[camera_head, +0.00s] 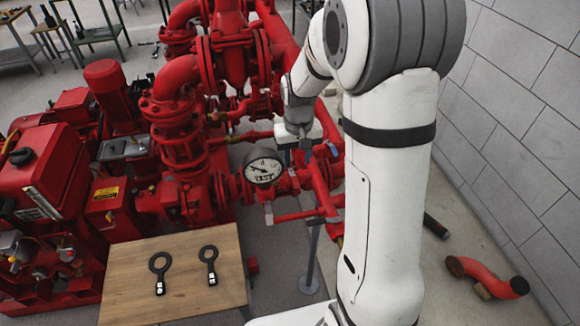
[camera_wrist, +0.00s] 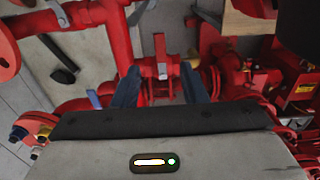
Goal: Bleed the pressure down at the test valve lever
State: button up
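My gripper (camera_head: 303,150) is at the red pipework, just right of and above the round pressure gauge (camera_head: 262,168). In the wrist view its two dark fingers (camera_wrist: 161,86) stand apart with a gap between them. A red pipe fitting with a small pale metal piece (camera_wrist: 162,70) shows in that gap, beyond the fingertips; I see no clear contact. A short pale lever (camera_head: 268,213) sticks down from the red pipe below the gauge; I cannot tell for certain whether it is the test valve lever. My arm hides part of the pipework at right.
A wooden table (camera_head: 130,270) with two dark ring-ended tools (camera_head: 160,270) stands at front left. Red pumps and engine parts (camera_head: 45,180) fill the left. A grey block wall (camera_head: 530,120) bounds the right. A loose red bent pipe (camera_head: 485,275) lies on the floor.

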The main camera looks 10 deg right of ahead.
aim_at(295, 182)
jog(key=f, duration=0.3)
jog(key=w+f, duration=0.1)
jog(key=f, duration=0.5)
jog(key=shift+w+f+p, duration=0.2)
jog(key=shift+p, duration=0.2)
grip_shut()
